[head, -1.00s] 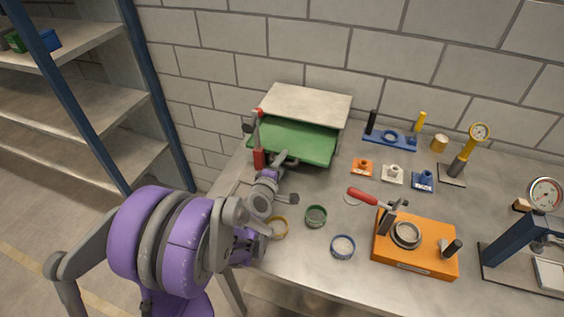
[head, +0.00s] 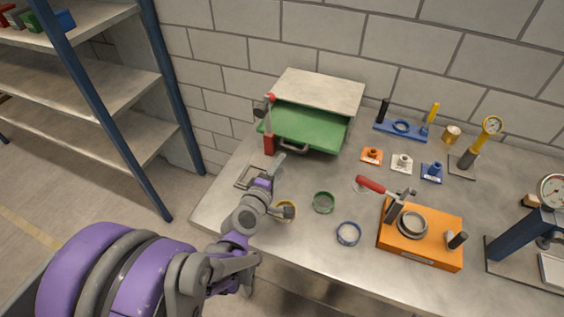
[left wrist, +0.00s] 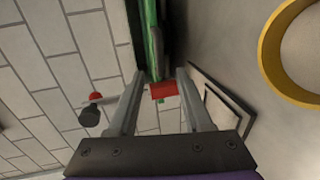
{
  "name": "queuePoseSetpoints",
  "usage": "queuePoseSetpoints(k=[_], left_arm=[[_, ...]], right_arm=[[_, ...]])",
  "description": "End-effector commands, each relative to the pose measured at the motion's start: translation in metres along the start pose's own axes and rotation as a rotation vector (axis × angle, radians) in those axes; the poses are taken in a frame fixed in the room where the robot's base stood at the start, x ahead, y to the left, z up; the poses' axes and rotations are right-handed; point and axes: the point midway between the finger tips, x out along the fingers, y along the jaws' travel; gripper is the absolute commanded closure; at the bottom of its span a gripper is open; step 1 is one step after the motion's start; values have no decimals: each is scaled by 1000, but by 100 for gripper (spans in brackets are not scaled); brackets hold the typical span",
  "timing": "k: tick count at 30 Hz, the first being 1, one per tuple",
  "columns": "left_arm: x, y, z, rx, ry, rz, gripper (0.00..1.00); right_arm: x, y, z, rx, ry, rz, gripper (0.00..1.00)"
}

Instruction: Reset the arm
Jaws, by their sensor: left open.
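My left gripper (head: 279,163) is open and empty, its fingers pointing toward the green tray (head: 307,127) in the grey box at the back of the bench. In the left wrist view the two fingers (left wrist: 160,82) stand apart. A red block (left wrist: 164,91) shows between them, beyond the tips; I cannot tell the distance. My left arm (head: 244,222) reaches over the bench's left front edge, its forearm close to a yellow ring (head: 286,211). That ring also shows at the right of the left wrist view (left wrist: 273,52). My right gripper is not in view.
A green ring (head: 323,202), a blue ring (head: 348,233) and an orange fixture (head: 420,247) lie to the right. A shelf rack (head: 102,93) stands left.

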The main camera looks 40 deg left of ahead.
Motion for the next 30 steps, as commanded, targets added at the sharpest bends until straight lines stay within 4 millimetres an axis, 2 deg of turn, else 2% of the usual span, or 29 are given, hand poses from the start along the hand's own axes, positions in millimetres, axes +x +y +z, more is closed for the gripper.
queuePoseSetpoints(k=[14, 17, 20, 23, 25, 27, 30], left_arm=[[0, 0, 0, 3, -1, -1, 50], [-1, 0, 12, 58, -35, -20, 50], [-7, -4, 44, 224, -135, -76, 50], [-26, -15, 86, 497, -293, -165, 50], [-47, -28, 111, 716, -414, -233, 50], [-71, -41, 126, 929, -527, -300, 50], [-106, -57, 131, 1201, -661, -386, 50]], right_arm=[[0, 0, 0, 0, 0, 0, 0], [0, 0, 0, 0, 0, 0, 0], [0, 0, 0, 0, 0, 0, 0], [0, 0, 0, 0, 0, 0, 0], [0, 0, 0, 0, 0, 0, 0], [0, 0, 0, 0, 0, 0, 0], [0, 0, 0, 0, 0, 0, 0]])
